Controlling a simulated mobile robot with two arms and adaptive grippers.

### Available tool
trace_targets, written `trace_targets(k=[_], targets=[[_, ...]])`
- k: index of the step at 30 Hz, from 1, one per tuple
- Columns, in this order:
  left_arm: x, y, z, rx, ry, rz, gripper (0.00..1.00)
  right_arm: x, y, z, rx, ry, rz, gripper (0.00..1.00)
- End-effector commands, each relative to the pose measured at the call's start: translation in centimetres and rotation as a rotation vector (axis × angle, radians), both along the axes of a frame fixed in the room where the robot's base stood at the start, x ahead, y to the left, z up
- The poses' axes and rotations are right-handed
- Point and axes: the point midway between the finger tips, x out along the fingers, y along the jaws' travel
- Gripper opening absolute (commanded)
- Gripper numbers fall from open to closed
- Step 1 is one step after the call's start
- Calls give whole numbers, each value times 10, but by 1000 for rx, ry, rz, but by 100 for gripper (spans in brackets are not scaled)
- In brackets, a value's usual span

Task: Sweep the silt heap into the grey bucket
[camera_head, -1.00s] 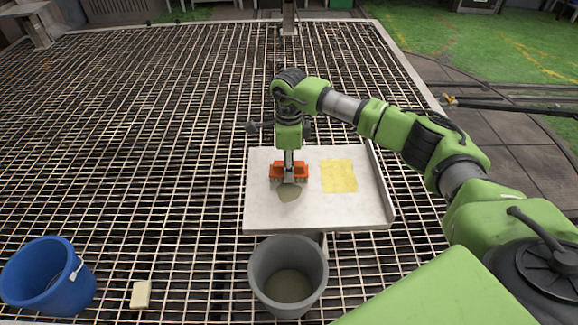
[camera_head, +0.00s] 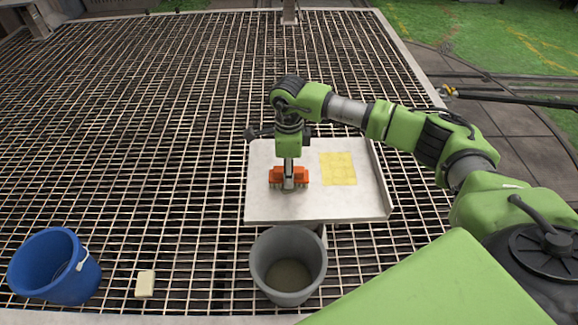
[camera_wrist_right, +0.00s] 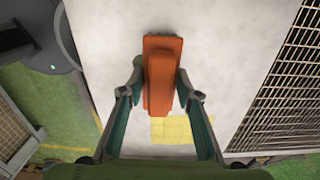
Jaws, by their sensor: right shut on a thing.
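My right gripper (camera_head: 289,171) is shut on an orange brush (camera_head: 276,177), and its two fingers flank the brush in the wrist view (camera_wrist_right: 160,88). The brush stands bristles down over the pale board (camera_head: 268,208), left of its yellow patch. The silt heap is not visible in either view; the brush may hide it. The grey bucket (camera_head: 262,267) stands just in front of the board's near edge, with brownish material in its bottom. My left gripper is out of view.
The yellow patch (camera_head: 338,169) lies on the board beside a raised right edge (camera_head: 379,178). A blue bucket (camera_head: 50,272) and a small cream block (camera_head: 145,284) stand at the front left. Open metal grating (camera_head: 150,130) surrounds the board.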

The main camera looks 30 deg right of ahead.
Motion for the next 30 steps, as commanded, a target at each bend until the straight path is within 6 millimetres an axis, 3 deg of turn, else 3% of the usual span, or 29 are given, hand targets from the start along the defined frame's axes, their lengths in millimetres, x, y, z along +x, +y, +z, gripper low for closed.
trace_targets(k=[6,30], targets=[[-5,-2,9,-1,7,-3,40,-18,9,1,-1,0,1,14],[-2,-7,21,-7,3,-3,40,-59,31,-3,0,1,1,14]])
